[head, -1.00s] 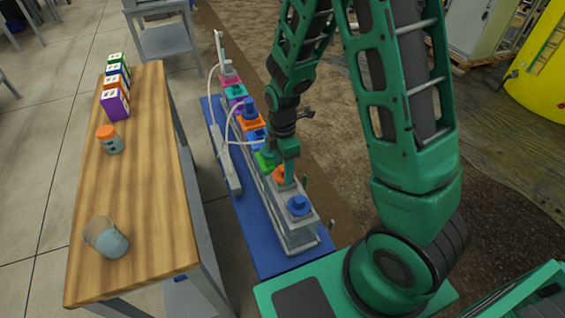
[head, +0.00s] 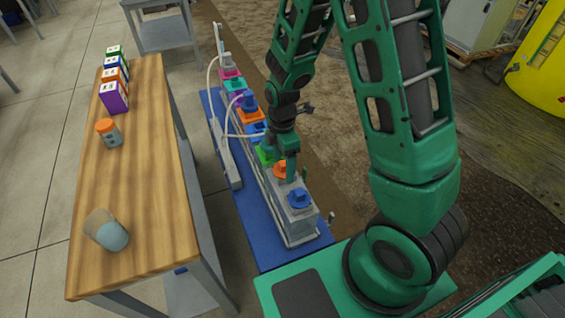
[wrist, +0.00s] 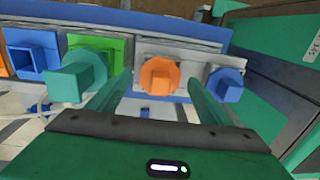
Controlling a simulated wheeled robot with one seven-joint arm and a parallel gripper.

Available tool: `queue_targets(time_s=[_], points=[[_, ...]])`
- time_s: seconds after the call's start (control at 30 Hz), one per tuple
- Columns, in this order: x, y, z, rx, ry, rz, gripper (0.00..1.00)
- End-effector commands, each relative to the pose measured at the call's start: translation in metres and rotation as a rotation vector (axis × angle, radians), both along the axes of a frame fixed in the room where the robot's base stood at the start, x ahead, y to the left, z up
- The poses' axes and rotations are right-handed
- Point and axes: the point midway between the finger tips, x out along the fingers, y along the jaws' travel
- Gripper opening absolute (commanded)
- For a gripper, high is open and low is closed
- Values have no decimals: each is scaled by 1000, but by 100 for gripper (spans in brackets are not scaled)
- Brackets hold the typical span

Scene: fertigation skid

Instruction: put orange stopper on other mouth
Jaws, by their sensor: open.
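The orange stopper (wrist: 160,76) sits on its mouth near the front end of the skid's row; in the head view it is partly hidden behind my gripper (head: 290,170). In the wrist view my gripper (wrist: 160,88) is open and empty, with one finger on each side of the orange stopper and gaps showing. A blue square mouth (wrist: 32,55) looks open and uncovered at the left. Between it and the orange stopper is a green mouth (wrist: 88,46) with a teal stopper (wrist: 75,82).
A blue stopper (wrist: 228,84) stands close beside my right finger in the wrist view. Farther along the row are more coloured mouths and a pale hose (head: 212,75). A wooden table (head: 150,185) with a cup (head: 106,229), an orange-lidded jar (head: 109,132) and boxes (head: 114,97) stands left.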

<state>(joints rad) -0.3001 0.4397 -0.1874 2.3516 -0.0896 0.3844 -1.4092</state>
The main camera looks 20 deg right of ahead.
Motion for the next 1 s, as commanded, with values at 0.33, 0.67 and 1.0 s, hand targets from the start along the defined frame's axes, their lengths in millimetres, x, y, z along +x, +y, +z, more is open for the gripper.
queue_targets(time_s=[0.33,0.67,1.0], points=[[4,0,47,2,-6,0,73],[6,0,96,1,-2,0,73],[6,0,106,0,1,0,73]])
